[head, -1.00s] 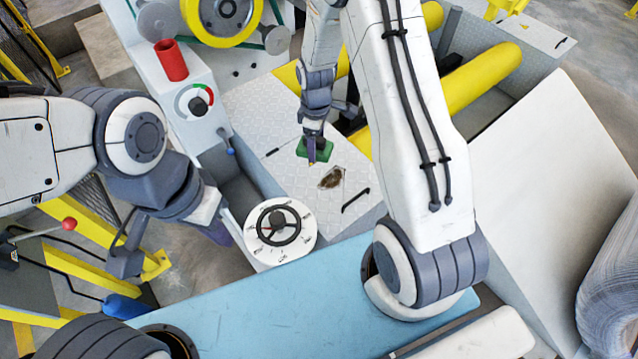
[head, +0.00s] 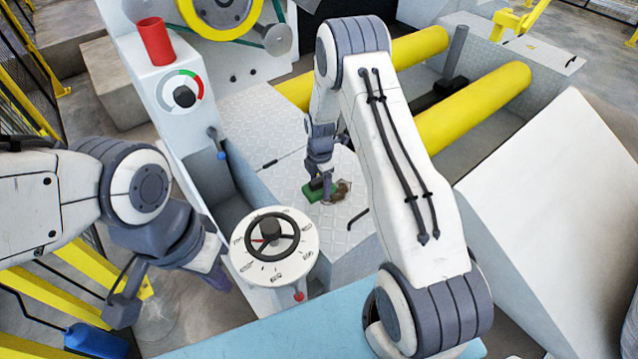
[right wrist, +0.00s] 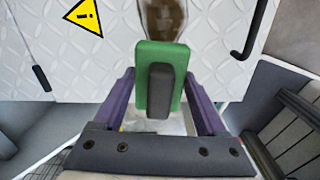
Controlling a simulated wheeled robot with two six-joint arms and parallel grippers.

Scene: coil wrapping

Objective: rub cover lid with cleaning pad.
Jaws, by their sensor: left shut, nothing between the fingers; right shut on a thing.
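The cover lid (head: 335,219) is a pale diamond-plate panel in the middle of the head view, with black handles. A brown stain (head: 343,188) lies on it; it also shows at the top of the right wrist view (right wrist: 163,18). The green cleaning pad (head: 312,193) with a dark grip (right wrist: 159,90) is held in my right gripper (head: 322,188), between its purple fingers in the right wrist view (right wrist: 160,85). The pad is at the stain's near edge and covers part of it; contact with the lid is unclear. My left gripper (head: 217,277) is shut and empty, left of the dial.
A white dial with a black handwheel (head: 271,238) stands left of the lid. A red cylinder (head: 156,42) and a gauge knob (head: 184,96) are on the machine at upper left. Yellow rollers (head: 475,105) lie behind right. A blue surface (head: 270,338) is in front.

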